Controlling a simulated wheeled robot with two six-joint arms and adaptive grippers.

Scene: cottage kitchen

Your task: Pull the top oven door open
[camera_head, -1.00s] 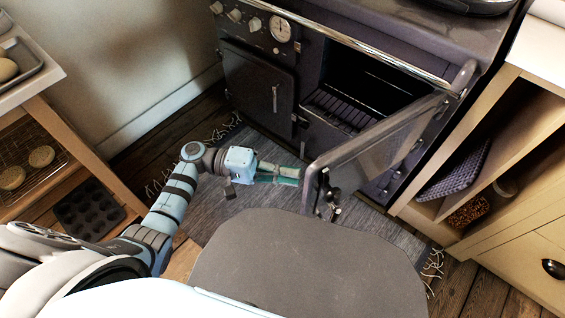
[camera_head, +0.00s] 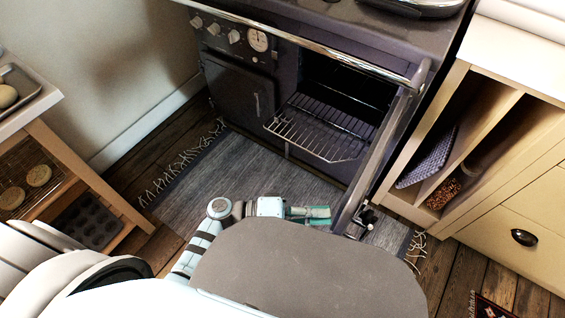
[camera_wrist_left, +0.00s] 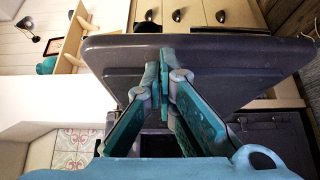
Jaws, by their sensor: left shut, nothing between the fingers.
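The top oven door (camera_head: 380,155) stands wide open, swung out to the right on its right-hand side, and shows nearly edge-on in the head view. Behind it the oven cavity (camera_head: 350,85) is exposed, with a wire rack (camera_head: 318,130) reaching out of it. My left gripper (camera_head: 328,212) is shut and empty, beside the door's free end. In the left wrist view the closed fingertips (camera_wrist_left: 163,72) are in front of the broad door panel (camera_wrist_left: 225,65); whether they touch it I cannot tell. My right gripper is not in view.
A closed smaller door (camera_head: 238,90) and knobs are on the range's left. A grey fringed rug (camera_head: 230,170) lies in front. A cream cabinet with open shelves (camera_head: 500,180) stands close on the right, and a wooden shelf unit (camera_head: 75,165) on the left.

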